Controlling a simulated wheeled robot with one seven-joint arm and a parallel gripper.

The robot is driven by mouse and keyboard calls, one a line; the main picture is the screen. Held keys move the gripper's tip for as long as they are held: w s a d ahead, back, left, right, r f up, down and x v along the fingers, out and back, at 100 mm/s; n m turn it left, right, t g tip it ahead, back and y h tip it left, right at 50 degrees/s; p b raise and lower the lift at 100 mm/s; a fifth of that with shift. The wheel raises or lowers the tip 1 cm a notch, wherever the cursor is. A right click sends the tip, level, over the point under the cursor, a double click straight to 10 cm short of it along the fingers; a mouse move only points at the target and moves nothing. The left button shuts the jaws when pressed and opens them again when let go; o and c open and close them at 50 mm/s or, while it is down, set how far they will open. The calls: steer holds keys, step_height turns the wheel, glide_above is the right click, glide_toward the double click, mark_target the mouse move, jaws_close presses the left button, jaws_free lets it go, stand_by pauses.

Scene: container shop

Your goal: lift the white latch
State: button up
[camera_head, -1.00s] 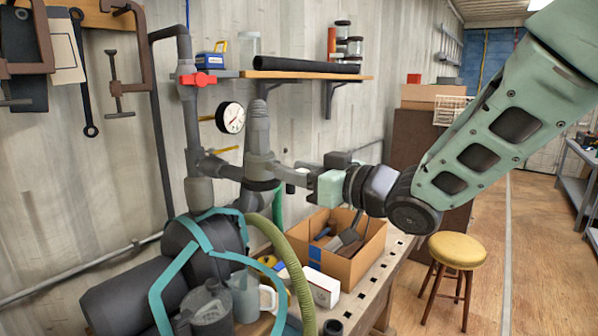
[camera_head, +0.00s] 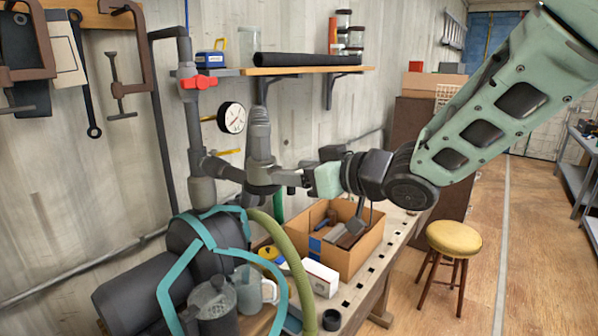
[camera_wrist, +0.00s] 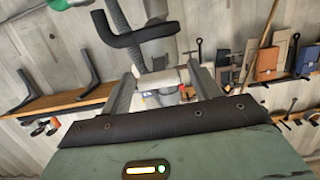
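I cannot make out a white latch in either view. My gripper (camera_head: 286,180) is beside the grey vertical pipe fitting (camera_head: 259,135), just right of its lower joint in the head view. In the wrist view its two fingers (camera_wrist: 164,90) stand apart, so it is open. Grey piping (camera_wrist: 125,20) with a dark cross bar shows beyond the fingertips, and a small red and pale part (camera_wrist: 166,97) shows between them. I cannot tell whether the fingers touch the pipe.
A gauge (camera_head: 232,117) and a red valve handle (camera_head: 197,82) are on the piping to the left. A wall shelf (camera_head: 310,71) is above. Below stand a cardboard box (camera_head: 352,262) and a dark tank (camera_head: 150,285) with teal straps. A yellow stool (camera_head: 453,238) stands right.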

steer(key=shift+d, duration=0.1)
steer(key=b+v, duration=0.3)
steer(key=v, duration=1.4)
steer(key=shift+b, duration=0.35)
steer(key=shift+d, duration=0.1)
